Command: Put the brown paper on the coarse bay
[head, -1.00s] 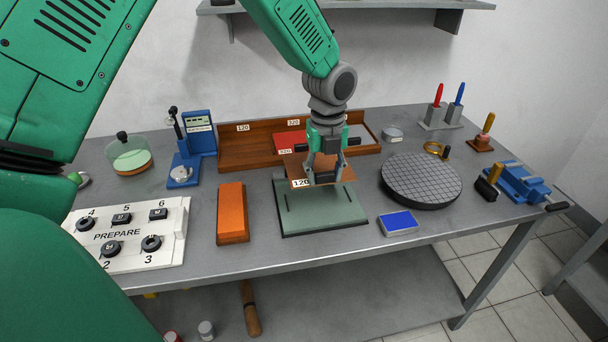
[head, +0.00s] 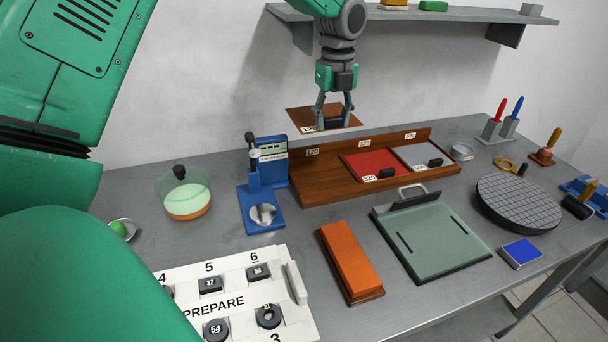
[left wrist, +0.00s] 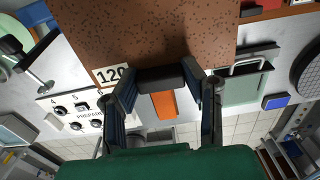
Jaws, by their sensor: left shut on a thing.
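The brown paper (head: 300,117) is a speckled brown sheet with a 120 label and a dark grip block. My left gripper (head: 335,119) is shut on that block and holds the sheet roughly level in the air. The sheet also shows in the left wrist view (left wrist: 150,35), with the fingers on the dark block. A wooden rack (head: 310,190) stands below it. The rack's left bay (head: 325,168), labelled 120, looks empty. The middle bay holds a red paper (head: 372,163), and the right bay holds a grey paper (head: 420,155). My right gripper is not in view.
A blue press (head: 257,195) stands just left of the rack. A green plate with a handle (head: 430,240) and an orange block (head: 350,262) lie in front. A shelf (head: 440,28) hangs on the wall behind, at upper right.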

